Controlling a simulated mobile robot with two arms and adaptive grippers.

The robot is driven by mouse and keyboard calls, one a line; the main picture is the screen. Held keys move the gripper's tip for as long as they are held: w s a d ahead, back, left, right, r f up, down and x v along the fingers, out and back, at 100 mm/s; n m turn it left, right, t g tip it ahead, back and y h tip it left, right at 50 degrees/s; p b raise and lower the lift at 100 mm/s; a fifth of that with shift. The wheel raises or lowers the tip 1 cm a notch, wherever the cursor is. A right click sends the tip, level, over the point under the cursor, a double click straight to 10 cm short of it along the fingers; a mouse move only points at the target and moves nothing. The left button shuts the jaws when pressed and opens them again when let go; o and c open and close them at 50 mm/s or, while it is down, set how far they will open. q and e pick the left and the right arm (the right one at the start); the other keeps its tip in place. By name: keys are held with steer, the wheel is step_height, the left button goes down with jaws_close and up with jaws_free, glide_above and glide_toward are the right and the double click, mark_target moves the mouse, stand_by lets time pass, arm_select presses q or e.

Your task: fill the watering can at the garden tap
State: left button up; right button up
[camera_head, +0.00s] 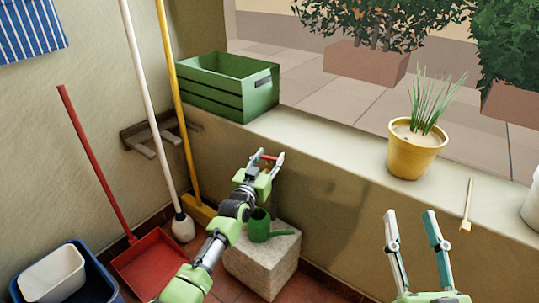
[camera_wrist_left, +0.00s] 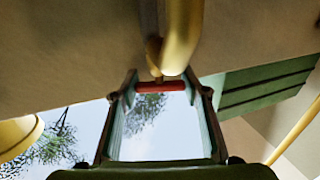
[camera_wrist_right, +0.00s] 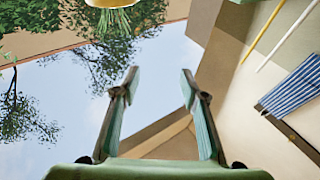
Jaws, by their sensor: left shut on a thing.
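The green watering can (camera_head: 259,226) stands on a pale stone block (camera_head: 262,268) by the low wall, its spout pointing right. My left arm partly covers it. My left gripper (camera_head: 268,157) is above the can and is shut on the red tap handle, which shows between its fingertips in the left wrist view (camera_wrist_left: 160,87). The brass tap (camera_wrist_left: 182,40) shows there just beyond the handle; its outlet and any water cannot be made out. My right gripper (camera_head: 411,214) is open and empty at the lower right; its spread fingers also show in the right wrist view (camera_wrist_right: 158,82).
On the wall ledge (camera_head: 335,143) are a green crate (camera_head: 215,92), a yellow plant pot (camera_head: 412,160) and a small wooden-handled tool (camera_head: 467,205). A red dustpan (camera_head: 150,262), brooms and a blue bin (camera_head: 95,285) fill the left corner.

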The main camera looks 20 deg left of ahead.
arm_select(q)
steer(key=shift+w+a+r+n+y+p, duration=0.1)
steer(key=shift+a+r+n+y+p, duration=0.1)
steer(key=shift+r+y+p, duration=0.2)
steer(key=shift+a+r+n+y+p, duration=0.1)
steer(key=shift+r+n+y+p, duration=0.15)
steer(key=shift+p, duration=0.25)
steer(key=shift+d+f+n+y+p, duration=0.1)
steer(key=shift+f+n+y+p, duration=0.1)
steer(key=shift+n+y+p, duration=0.45)
steer(key=shift+f+y, duration=0.15)
steer(key=shift+y, duration=0.15)
arm_select(e)
steer(key=s+d+f+g+h, duration=0.1)
steer(key=s+d+f+g, duration=0.1)
steer(key=f+g, duration=0.3)
steer(key=s+d+f+g+h, duration=0.1)
steer(key=f+g, duration=0.4)
steer(key=f, duration=0.9)
steer(key=shift+s+d+h, duration=0.35)
steer(key=shift+s+h, duration=0.25)
steer(key=shift+s, duration=0.3)
arm_select(q)
steer(key=o, duration=1.1)
steer(key=shift+s+f, duration=0.15)
steer(key=shift+s, duration=0.05)
arm_select(e)
steer(key=shift+r, duration=0.1)
